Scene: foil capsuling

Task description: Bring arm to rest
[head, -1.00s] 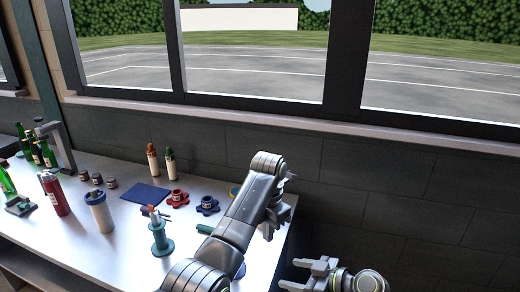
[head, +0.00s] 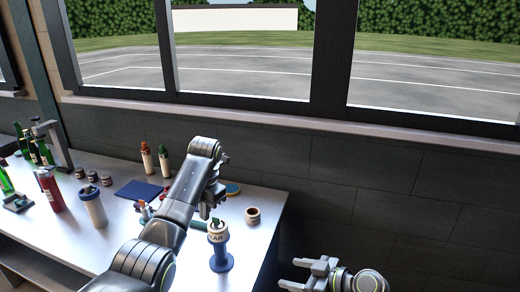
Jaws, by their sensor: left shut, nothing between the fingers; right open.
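My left arm reaches in from the lower left in the head view. Its gripper (head: 208,206) is shut and empty, hanging above the table beside a blue stand (head: 221,262) with a white lettered band. The fingertips are small and partly hidden by the wrist. My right gripper (head: 312,272) is open and empty at the bottom, off the table's right edge, its fingers pointing left.
A white-blue cup (head: 93,208), red cylinder (head: 51,190), dark blue mat (head: 139,190) and green bottles (head: 44,152) stand left. A wall is behind.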

